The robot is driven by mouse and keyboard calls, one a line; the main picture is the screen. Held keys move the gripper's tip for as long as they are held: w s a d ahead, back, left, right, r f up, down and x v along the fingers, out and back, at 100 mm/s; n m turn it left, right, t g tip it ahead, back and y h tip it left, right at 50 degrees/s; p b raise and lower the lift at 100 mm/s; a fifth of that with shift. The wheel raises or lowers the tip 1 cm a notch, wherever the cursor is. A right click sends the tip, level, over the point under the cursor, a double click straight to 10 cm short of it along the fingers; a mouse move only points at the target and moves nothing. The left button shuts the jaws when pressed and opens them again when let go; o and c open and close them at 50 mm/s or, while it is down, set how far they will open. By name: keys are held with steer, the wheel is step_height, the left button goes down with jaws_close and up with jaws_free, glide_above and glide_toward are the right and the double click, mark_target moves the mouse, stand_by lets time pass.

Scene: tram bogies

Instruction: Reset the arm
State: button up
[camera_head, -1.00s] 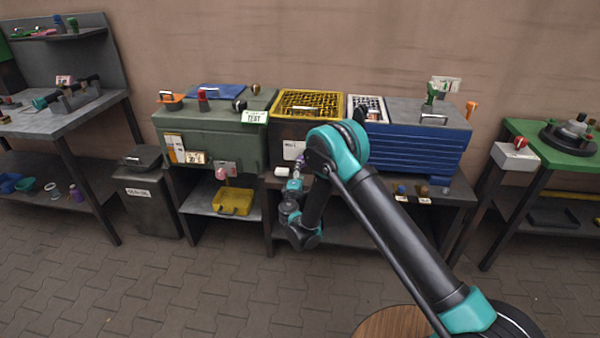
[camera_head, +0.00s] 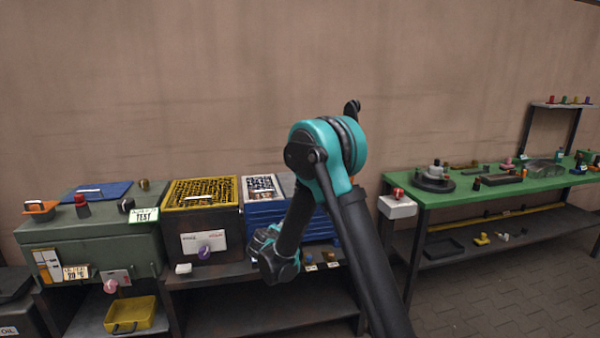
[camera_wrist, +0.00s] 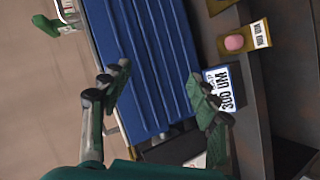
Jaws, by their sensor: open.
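My arm (camera_head: 325,160) stands folded in the middle of the head view, its elbow high and its forearm hanging down to the wrist (camera_head: 275,255). The fingers are not clearly seen there. In the wrist view my gripper (camera_wrist: 160,78) is open, with its two dark green fingers spread apart. Nothing shows between them but the ribbed blue case (camera_wrist: 150,55) behind. In the head view the blue case (camera_head: 262,222) is partly hidden behind my arm.
A green chest (camera_head: 90,240) and a yellow-topped crate (camera_head: 202,215) stand left of my arm. A green-topped table (camera_head: 530,187) with several parts is at the right. A tag reading 300 UM (camera_wrist: 222,85) and a pink item (camera_wrist: 234,43) lie near the blue case.

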steer(key=s+d+r+m+g, duration=0.1)
steer(key=s+d+m+g, duration=0.15)
steer(key=s+d, duration=0.6)
steer(key=s+d+r+m+g, duration=0.2)
steer(key=s+d+m, duration=0.25)
steer(key=d, duration=0.65)
steer(key=s+d+f+m+g+y, duration=0.1)
steer(key=s+d+f+m+g, duration=0.1)
steer(key=s, duration=1)
steer(key=s+d+f+m+g+y, duration=0.1)
steer(key=s+d, duration=0.3)
steer(key=s, duration=0.9)
steer(key=shift+d+f+m+g, duration=0.15)
steer(key=shift+f+m+g, duration=0.4)
steer(key=shift+f+m, duration=0.3)
